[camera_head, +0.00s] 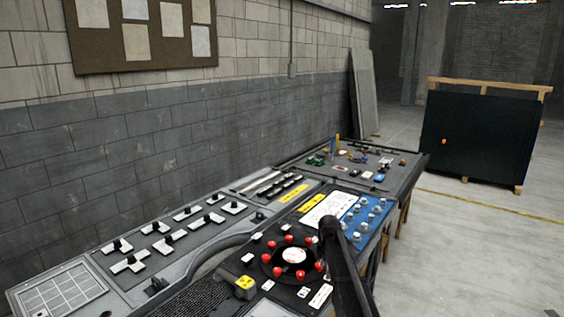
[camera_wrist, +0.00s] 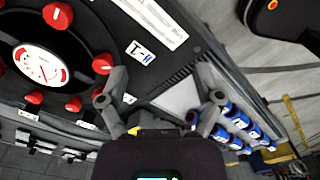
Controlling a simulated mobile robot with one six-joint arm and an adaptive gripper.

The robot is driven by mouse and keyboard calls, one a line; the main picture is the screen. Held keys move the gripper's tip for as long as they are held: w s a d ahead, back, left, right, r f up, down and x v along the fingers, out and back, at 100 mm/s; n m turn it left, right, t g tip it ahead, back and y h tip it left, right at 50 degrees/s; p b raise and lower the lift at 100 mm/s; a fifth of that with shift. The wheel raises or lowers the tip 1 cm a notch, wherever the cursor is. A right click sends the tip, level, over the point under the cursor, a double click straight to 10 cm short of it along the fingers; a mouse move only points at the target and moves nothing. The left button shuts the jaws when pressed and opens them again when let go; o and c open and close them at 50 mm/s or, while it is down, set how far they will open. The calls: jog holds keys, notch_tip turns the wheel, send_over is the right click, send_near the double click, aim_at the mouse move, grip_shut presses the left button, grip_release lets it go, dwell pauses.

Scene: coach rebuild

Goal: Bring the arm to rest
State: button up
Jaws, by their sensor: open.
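My gripper (camera_wrist: 162,92) is open in the wrist view, its two grey fingers apart with nothing between them. It is over the console, between the round dial with red knobs (camera_wrist: 40,62) on the left and a row of blue parts (camera_wrist: 238,125) on the right. In the head view, a dark link of my arm rises at the lower middle in front of the console (camera_head: 229,256). My gripper cannot be made out there. The exact gap between the fingers and the panel cannot be told.
The console carries a red-knobbed dial (camera_head: 293,256), a blue panel (camera_head: 362,214) and white-based switches (camera_head: 130,262). A table of small parts (camera_head: 345,172) adjoins its far end. A block wall (camera_head: 150,140) stands behind. Open floor (camera_head: 470,250) lies right, before a dark crate (camera_head: 475,140).

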jog(key=s+f+m+b, duration=0.3)
jog(key=s+m, duration=0.7)
jog(key=s, duration=0.5)
jog(key=s+d+f+m+b, duration=0.1)
jog(key=s+f+m+b, duration=0.3)
jog(key=s+m, duration=0.6)
jog(key=s, duration=0.5)
jog(key=shift+w, duration=0.1)
dwell(1.1)
